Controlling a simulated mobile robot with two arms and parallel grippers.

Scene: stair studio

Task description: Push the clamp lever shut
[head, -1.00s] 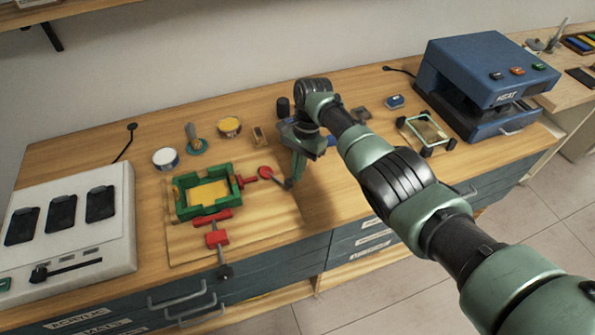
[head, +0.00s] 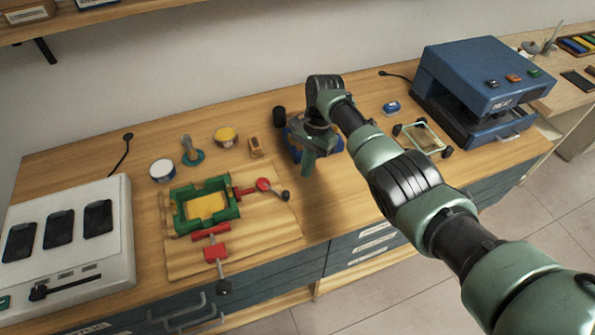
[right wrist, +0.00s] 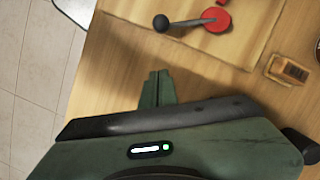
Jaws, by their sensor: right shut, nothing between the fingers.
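A green frame fixture (head: 233,211) with a yellow inside sits on a wooden board. The right-hand red clamp (head: 264,184) has a lever ending in a black knob (head: 285,196), pointing outward to the right. In the right wrist view this lever (right wrist: 188,22) runs from a red disc to the black knob. A front red clamp (head: 216,251) has a lever pointing toward the bench front, with a dark knob (head: 224,287). My right gripper (head: 308,170) is shut and empty, right of the right-hand knob and apart from it; its fingers also show in the wrist view (right wrist: 156,86). My left gripper is out of view.
Behind the board stand a white-and-blue tin (head: 163,170), a green-handled tool (head: 191,152), a yellow tin (head: 226,137) and a small wooden block (head: 255,148). A white switch panel (head: 75,260) is left, a blue heat press (head: 480,85) right. A framed screen (head: 420,138) lies near the press.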

